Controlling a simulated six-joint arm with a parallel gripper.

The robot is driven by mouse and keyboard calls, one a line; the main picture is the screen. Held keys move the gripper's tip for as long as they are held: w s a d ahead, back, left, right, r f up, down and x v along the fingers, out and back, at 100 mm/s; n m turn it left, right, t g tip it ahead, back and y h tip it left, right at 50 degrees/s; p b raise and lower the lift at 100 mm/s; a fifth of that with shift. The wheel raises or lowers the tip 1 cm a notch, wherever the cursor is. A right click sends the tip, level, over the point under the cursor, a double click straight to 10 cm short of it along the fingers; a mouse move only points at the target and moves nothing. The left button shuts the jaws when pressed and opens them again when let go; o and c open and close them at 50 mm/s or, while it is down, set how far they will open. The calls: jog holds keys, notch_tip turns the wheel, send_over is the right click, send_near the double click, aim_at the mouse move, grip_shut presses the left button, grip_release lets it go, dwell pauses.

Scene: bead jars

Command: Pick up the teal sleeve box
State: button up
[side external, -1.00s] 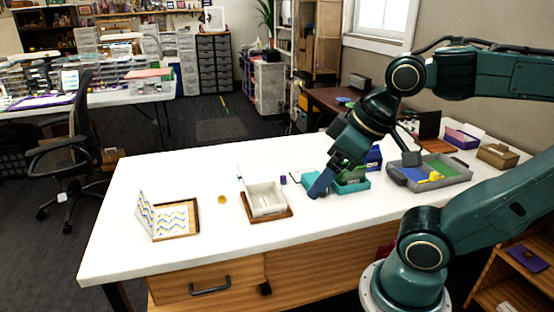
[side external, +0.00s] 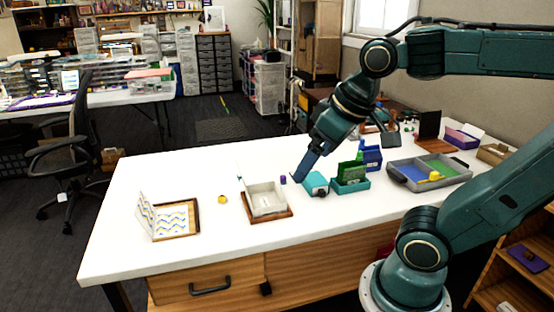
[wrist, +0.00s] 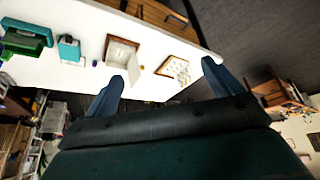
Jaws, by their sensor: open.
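A small teal box (side external: 316,182) with a dark spot on its near end lies on the white table. Right of it stands an open teal box (side external: 350,188) with green contents upright in it. I cannot tell which one is the sleeve box. In the wrist view the small teal box (wrist: 68,47) and the open teal box (wrist: 24,47) are at the upper left. My gripper (side external: 299,178) has blue fingers and is just left of the small teal box in the side view. In the wrist view my gripper (wrist: 162,72) is open, with nothing between its fingers.
A white open box (side external: 266,197) on a wooden tray is to the left, with a small purple jar (side external: 283,180) near it. A patterned card frame (side external: 176,219) stands farther left. A grey divided tray (side external: 430,185) and a blue box (side external: 371,157) are to the right.

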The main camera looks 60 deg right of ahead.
jog(key=w+d+r+m+g, duration=0.1)
jog(key=w+d+m+g, duration=0.1)
jog(key=w+d, duration=0.65)
jog(key=m+g, duration=0.3)
jog(key=m, duration=0.3)
send_over(313, 176)
notch_tip(313, 176, down, 19)
jog(key=shift+d+f, duration=0.15)
jog(key=shift+f, duration=2.1)
jog(key=shift+d+f, duration=0.1)
jog(key=shift+f, duration=2.1)
jog(key=shift+f, duration=0.1)
jog(key=shift+a+f, duration=0.1)
jog(key=shift+f, duration=2.35)
jog(key=shift+c, duration=0.2)
jog(key=c, duration=1.2)
